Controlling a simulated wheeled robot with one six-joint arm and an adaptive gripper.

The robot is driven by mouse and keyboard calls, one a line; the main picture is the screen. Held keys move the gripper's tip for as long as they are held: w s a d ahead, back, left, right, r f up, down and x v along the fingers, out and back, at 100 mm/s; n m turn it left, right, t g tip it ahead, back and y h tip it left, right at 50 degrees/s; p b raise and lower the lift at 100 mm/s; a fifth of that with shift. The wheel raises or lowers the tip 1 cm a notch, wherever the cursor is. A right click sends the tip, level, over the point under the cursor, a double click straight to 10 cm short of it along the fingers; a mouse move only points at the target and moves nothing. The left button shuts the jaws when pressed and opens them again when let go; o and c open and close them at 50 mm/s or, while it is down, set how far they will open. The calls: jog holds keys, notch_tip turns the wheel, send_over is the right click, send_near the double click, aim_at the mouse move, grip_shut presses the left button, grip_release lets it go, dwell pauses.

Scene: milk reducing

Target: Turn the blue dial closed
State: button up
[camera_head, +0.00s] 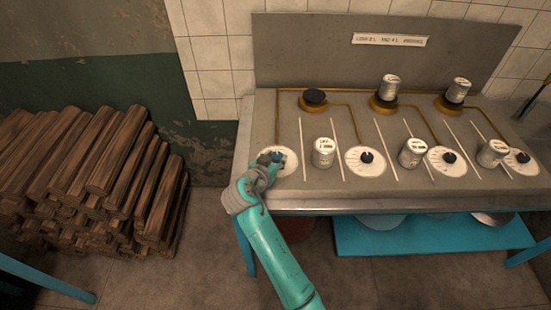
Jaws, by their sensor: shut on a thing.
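The blue dial (277,157) sits on a round white marked plate (288,166) at the left front of the metal counter. My gripper (271,162) reaches over the counter's front left corner and is shut on the blue dial. The gripper and my teal arm hide part of the dial and the left side of its plate. The dial's exact angle is too small to tell.
Black dials (366,157) on white plates and several grey cans (323,152) stand along the counter (310,193). Three burners (313,98) lie behind, two with cans on them. Stacked logs (95,180) fill the floor at left. A blue shelf (430,236) is below.

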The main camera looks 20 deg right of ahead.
jog(key=shift+f, duration=0.1)
dwell(0.4)
jog(key=o, duration=1.1)
jog(key=shift+o, duration=0.2)
jog(key=v, duration=1.2)
jog(key=shift+w+a, duration=0.1)
